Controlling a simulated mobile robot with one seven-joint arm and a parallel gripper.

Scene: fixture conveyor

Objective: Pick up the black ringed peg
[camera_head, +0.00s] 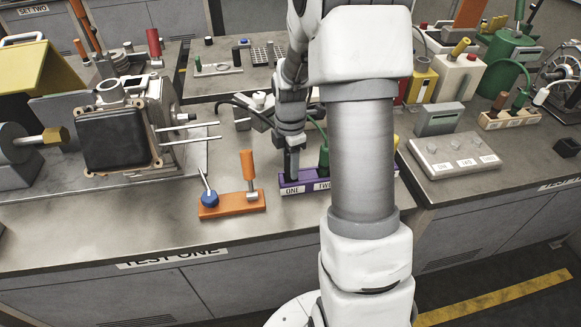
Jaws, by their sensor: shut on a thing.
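My gripper (291,150) points down over the left end of a purple holder (292,190) on the near bench. It is shut on a dark upright piece, the black ringed peg (291,172), above the holder's part labelled ONE. The peg is mostly hidden by the fingers, and its rings cannot be made out. I cannot tell whether its lower end is still in the holder. A green peg with a cable (323,158) stands beside it, above the label TWO. My arm hides the holder's right part.
An orange base (232,206) with a blue knob and an orange-handled post stands left of the holder. A large metal housing (115,140) with rods stands further left. The bench front is clear. A grey labelled box (455,155) lies on the right bench.

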